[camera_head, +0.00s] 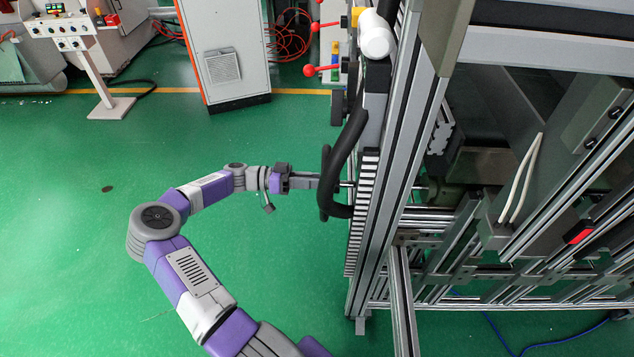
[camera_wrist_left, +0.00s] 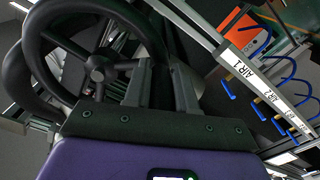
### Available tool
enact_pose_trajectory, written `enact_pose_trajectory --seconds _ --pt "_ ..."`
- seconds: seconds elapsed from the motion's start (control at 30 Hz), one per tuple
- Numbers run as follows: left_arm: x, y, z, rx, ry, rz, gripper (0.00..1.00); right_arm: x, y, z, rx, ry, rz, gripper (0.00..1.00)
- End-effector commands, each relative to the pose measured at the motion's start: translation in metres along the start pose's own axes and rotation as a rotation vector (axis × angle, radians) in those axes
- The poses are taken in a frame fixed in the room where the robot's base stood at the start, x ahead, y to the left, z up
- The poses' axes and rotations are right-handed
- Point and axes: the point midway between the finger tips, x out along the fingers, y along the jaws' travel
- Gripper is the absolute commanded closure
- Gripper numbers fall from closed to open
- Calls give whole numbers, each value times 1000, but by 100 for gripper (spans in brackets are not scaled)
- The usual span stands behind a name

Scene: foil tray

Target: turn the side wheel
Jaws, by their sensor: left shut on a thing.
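The side wheel is a black handwheel (camera_head: 326,196) on the left side of the metal frame machine, seen nearly edge-on in the head view. In the left wrist view the wheel shows its hub (camera_wrist_left: 100,67), spokes and thick round rim at the upper left. My left gripper (camera_head: 318,181) reaches it from the left. In the left wrist view its two grey fingers (camera_wrist_left: 160,80) stand at the right part of the rim and are shut on it. The exact contact is partly hidden. My right gripper is in neither view.
A curved black handle (camera_head: 347,140) sits on the machine frame (camera_head: 397,150) just above the wheel. Red-knobbed levers (camera_head: 312,70) stand farther back. Blue hooks (camera_wrist_left: 262,45) and AIR labels (camera_wrist_left: 245,68) show at the right in the wrist view.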

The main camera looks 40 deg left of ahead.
Motion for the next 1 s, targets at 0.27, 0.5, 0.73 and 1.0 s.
enact_pose_trajectory --seconds 0.27,0.5,0.73,1.0 --pt "-8 2 -19 260 1 -6 100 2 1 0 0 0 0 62" --pt "-8 2 -33 442 1 -6 100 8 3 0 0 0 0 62" --pt "-8 3 -43 555 1 -5 100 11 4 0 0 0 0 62" --pt "-8 5 -48 612 1 -4 100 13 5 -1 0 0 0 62"
